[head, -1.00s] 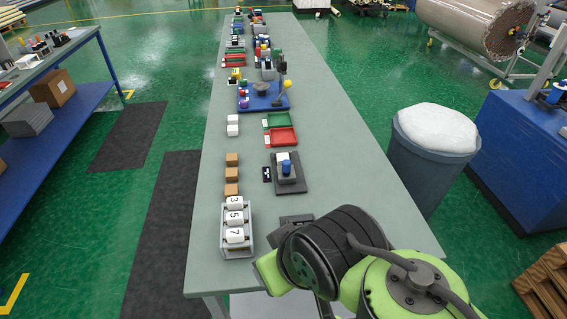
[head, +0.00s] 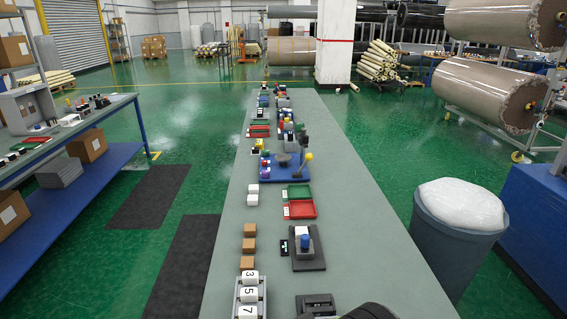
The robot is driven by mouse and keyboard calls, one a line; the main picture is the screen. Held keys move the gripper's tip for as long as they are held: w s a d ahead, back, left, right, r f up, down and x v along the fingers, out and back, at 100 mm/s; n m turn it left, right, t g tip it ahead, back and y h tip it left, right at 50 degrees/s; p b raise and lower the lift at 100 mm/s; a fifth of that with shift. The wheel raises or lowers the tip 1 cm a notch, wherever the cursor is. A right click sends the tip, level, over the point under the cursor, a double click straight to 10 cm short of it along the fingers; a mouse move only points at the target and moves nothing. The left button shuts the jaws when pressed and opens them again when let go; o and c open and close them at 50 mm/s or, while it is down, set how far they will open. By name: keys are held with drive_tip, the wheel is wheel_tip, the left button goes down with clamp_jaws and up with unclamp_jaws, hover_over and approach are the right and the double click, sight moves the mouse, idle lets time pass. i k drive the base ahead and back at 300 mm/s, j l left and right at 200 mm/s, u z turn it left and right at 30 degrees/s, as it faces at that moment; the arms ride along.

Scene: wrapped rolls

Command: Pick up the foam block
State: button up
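I cannot tell for sure which thing is the foam block. Two small white blocks (head: 253,194) lie on the left part of the long grey table (head: 350,215). Several brown blocks (head: 249,246) lie in a line nearer to me. A dark grey stand (head: 309,262) to their right carries a blue cylinder (head: 305,242) with a white piece behind it. My gripper is out of view. Only a dark rounded part of my arm shows at the bottom edge, right of the picture's middle.
A grey rack (head: 237,298) holds white blocks marked 3, 5 and 7. A dark slotted piece (head: 316,305) lies at the near edge of view. Red (head: 301,209) and green (head: 298,191) trays lie farther off. A bin (head: 455,235) stands right of the table. The table's right side is bare.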

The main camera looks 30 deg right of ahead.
sight(299, 230)
drive_tip(key=k+j+u, duration=0.15)
drive_tip(key=u, duration=0.25)
drive_tip(key=j+u, duration=0.3)
drive_tip(key=u, duration=0.15)
drive_tip(key=j+u, duration=0.45)
drive_tip(key=i+j+u, duration=0.1)
drive_tip(key=u, duration=0.4)
drive_tip(key=i+j, duration=0.2)
drive_tip(key=i, duration=0.25)
drive_tip(key=i+j, duration=0.2)
drive_tip(key=i, duration=0.2)
drive_tip(key=i+l+z, duration=0.2)
drive_tip(key=i+z, duration=0.3)
drive_tip(key=i+l+z, duration=0.1)
drive_tip(key=i+z, duration=0.2)
drive_tip(key=z, duration=0.2)
drive_tip(key=i+z, duration=0.45)
drive_tip(key=i+j+z, duration=0.3)
drive_tip(key=z, duration=0.2)
drive_tip(key=i+l+z, duration=0.15)
drive_tip(key=i+z, duration=0.5)
drive_tip(key=z, duration=0.15)
drive_tip(key=i+z, duration=0.4)
drive_tip(key=i+j+z, duration=0.2)
drive_tip(key=z, duration=0.2)
drive_tip(key=i+j+z, duration=0.4)
drive_tip(key=i+l+z, duration=0.15)
drive_tip(key=z, duration=0.3)
drive_tip(key=i+z, duration=0.6)
drive_tip(key=z, duration=0.3)
